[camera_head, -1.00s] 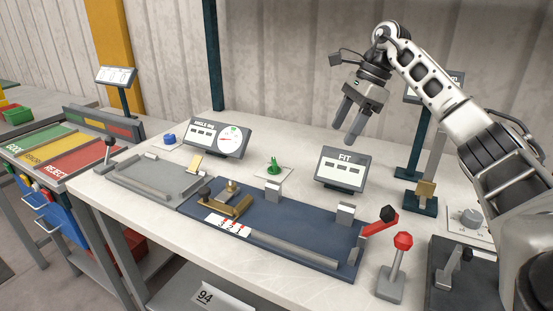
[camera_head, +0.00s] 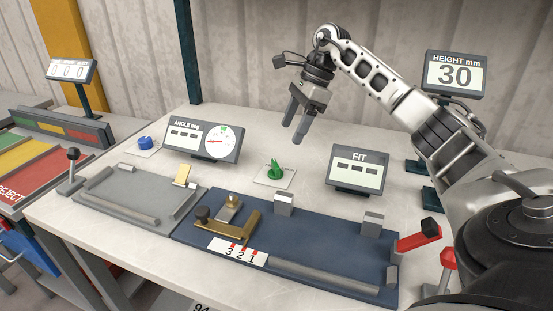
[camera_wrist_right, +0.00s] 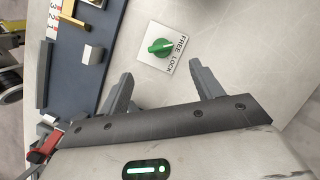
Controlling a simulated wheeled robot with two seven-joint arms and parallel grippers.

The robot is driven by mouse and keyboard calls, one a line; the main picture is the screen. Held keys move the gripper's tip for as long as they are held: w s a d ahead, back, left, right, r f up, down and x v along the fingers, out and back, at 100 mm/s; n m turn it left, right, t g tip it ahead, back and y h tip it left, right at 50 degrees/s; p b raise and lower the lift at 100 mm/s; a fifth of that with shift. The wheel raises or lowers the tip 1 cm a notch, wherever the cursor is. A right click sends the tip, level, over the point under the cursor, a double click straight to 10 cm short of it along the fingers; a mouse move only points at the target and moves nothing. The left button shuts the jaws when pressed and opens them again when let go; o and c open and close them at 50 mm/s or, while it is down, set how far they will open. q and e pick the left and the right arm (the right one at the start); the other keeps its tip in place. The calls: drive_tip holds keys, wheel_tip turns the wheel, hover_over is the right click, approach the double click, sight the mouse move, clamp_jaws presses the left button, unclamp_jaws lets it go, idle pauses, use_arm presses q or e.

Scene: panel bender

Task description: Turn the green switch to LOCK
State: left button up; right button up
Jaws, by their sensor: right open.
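The green switch (camera_head: 274,168) sits on a small white plate on the white bench, behind the blue fixture. In the right wrist view the green switch (camera_wrist_right: 159,47) lies beyond the fingertips, roughly centred between them. Its plate (camera_wrist_right: 172,67) shows the words FREE and LOCK on one side. The knob's ridge seems to point towards FREE. My right gripper (camera_head: 293,132) is open and empty, above and a little to the right of the switch, not touching it; its two fingers also show in the wrist view (camera_wrist_right: 161,72). My left gripper is out of view.
An ANGLE display (camera_head: 204,140) stands left of the switch and a FIT display (camera_head: 357,169) right of it. The blue fixture (camera_head: 320,235) with grey blocks lies in front. A blue knob (camera_head: 145,143) is at the left. Bench around the switch is clear.

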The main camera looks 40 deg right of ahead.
sight(276, 163)
drive_tip(key=x, duration=1)
drive_tip(key=shift+a+p, duration=0.1)
drive_tip(key=shift+p, duration=0.3)
drive_tip(key=shift+r, duration=0.1)
drive_tip(key=c, duration=1)
